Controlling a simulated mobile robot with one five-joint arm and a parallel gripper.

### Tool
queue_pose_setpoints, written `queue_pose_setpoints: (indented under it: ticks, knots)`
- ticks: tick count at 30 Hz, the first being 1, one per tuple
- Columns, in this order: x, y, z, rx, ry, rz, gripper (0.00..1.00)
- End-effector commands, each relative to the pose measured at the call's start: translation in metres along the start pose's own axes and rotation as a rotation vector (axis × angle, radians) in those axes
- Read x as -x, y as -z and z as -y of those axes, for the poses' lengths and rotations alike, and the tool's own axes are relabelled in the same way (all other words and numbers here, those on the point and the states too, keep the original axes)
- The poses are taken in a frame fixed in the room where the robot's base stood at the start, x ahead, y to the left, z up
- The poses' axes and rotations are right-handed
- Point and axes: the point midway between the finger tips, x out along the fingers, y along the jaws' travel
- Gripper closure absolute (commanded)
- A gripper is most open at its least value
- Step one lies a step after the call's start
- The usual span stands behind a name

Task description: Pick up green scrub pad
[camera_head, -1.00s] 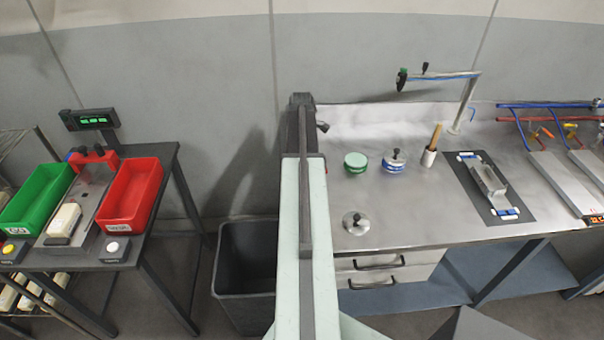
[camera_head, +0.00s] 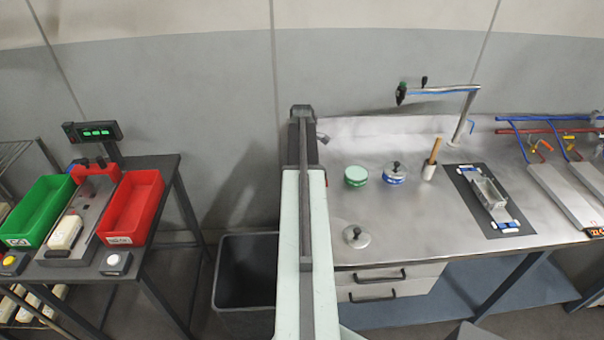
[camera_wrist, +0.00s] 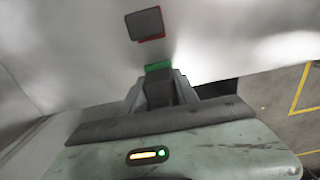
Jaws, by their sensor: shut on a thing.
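In the wrist view, my gripper (camera_wrist: 158,88) is shut on the green scrub pad (camera_wrist: 158,67), which shows as a small green strip at the fingertips. The fingers hide most of the pad. The surface behind it is pale, smooth and blurred; I cannot tell whether the pad touches it. In the head view, my own arm runs up the middle, and neither the fingertips nor the held pad can be made out.
A dark pad with a red edge (camera_wrist: 145,24) lies just beyond the green one. A steel bench (camera_head: 440,230) bears a green-rimmed tin (camera_head: 356,176), a blue-banded tin (camera_head: 394,174) and a knobbed lid (camera_head: 356,236). A grey bin (camera_head: 246,275) stands left of the bench.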

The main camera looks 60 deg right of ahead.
Motion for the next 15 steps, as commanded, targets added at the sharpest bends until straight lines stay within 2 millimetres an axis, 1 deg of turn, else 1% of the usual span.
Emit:
queue_pose_setpoints:
  ticks: [1,5,6,7,11,15]
  knots:
    - [0.012,0.0,0.0,0.0,0.0,0.0,1.0]
    - [0.031,0.0,0.0,0.0,0.0,0.0,1.0]
    - [0.024,-0.002,0.014,-0.001,0.0,0.0,1.0]
    - [0.024,-0.003,0.021,-0.001,0.0,0.0,1.0]
    - [0.026,-0.007,0.053,0.0,0.0,0.0,1.0]
    - [0.03,-0.013,0.092,-0.002,0.0,0.0,1.0]
